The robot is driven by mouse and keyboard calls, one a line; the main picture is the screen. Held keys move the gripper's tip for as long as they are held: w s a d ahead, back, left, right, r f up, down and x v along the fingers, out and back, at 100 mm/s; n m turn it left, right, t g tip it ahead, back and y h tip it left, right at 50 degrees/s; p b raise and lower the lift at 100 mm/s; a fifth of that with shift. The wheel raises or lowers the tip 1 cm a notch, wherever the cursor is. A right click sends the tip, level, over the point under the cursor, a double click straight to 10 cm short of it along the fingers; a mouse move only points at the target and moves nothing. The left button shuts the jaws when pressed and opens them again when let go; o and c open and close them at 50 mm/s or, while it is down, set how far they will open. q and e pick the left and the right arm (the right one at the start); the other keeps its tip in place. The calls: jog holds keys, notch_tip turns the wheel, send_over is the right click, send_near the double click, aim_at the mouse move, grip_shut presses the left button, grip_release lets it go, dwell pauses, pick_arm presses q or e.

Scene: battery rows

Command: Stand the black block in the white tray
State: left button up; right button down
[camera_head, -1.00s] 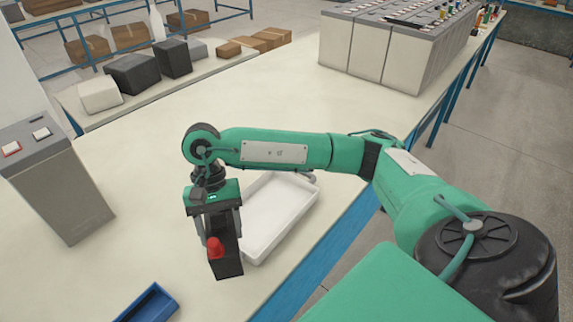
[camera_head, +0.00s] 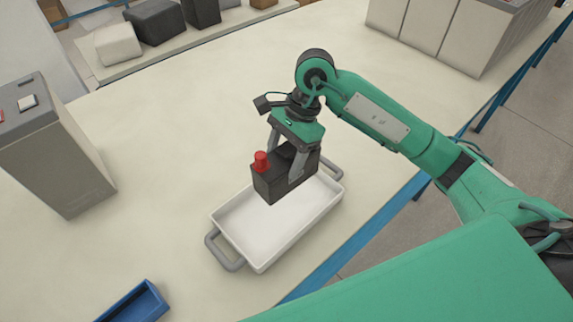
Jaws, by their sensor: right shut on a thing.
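The black block (camera_head: 280,181), with a red knob (camera_head: 261,161) on its top at the left end, is held upright in my right gripper (camera_head: 290,158). The gripper points down, with its fingers shut on the block's sides. The white tray (camera_head: 242,240) with grey handles lies on the table below. The block is over the tray and hides part of its far end. I cannot tell clearly whether the block's bottom touches the tray floor; it appears a little above it. My left gripper is not in view.
A blue bin (camera_head: 135,305) lies at the lower left. A grey control box (camera_head: 57,150) stands at the left. Grey and black boxes (camera_head: 155,20) sit at the back. The table (camera_head: 180,120) between is clear; its blue edge (camera_head: 370,232) runs along the right.

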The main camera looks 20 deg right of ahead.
notch_tip(320, 180, down, 18)
jog(key=p, duration=0.4)
jog(key=shift+r+p, duration=0.2)
jog(key=shift+p, duration=0.2)
jog(key=shift+f, duration=0.15)
jog(key=shift+c, duration=2.1)
grip_release()
jog(key=shift+s, duration=0.1)
